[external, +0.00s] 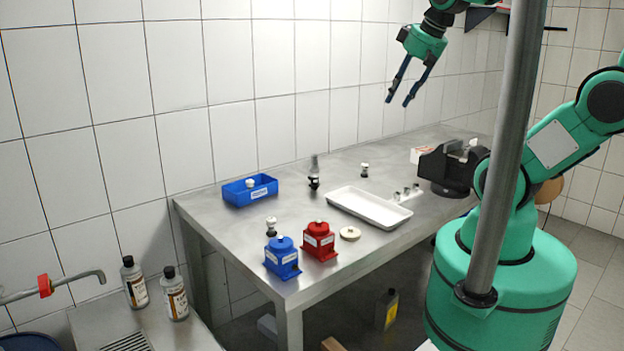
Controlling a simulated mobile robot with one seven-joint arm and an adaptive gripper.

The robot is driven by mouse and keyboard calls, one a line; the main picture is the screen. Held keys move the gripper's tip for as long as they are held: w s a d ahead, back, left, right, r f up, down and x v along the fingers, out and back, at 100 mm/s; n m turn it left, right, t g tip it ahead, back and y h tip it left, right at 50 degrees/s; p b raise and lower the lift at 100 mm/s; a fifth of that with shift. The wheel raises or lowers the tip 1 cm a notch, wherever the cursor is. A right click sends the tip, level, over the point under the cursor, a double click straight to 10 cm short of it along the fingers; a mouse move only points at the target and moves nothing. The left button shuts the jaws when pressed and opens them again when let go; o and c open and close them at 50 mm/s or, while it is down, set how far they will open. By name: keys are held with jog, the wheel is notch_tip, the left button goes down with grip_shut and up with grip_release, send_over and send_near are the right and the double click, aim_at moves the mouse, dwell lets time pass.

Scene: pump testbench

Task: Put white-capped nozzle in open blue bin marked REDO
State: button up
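My gripper (397,102) hangs high above the back of the table, fingers apart and empty. An open blue bin (237,199) stands at the table's far left; its front label is too small to read. A small white-capped part (250,183) shows inside it. Another small part with a pale top (271,226) stands behind a lidded blue container (282,263). A third small white-topped part (365,170) stands near the back, behind the tray. I cannot tell for sure which of these is the nozzle. My gripper touches none of them.
A lidded red container (319,246) and a beige disc (350,233) are at the front. A white tray (368,208) lies mid-table, with a dark-based bottle (314,175) behind it. A black vise-like device (446,172) stands at right. A grey pole crosses the view.

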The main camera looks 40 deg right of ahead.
jog(key=s, duration=0.2)
jog(key=s+d, duration=0.1)
jog(key=shift+s+f, duration=0.15)
jog(key=shift+f, duration=0.25)
jog(key=shift+f, duration=0.15)
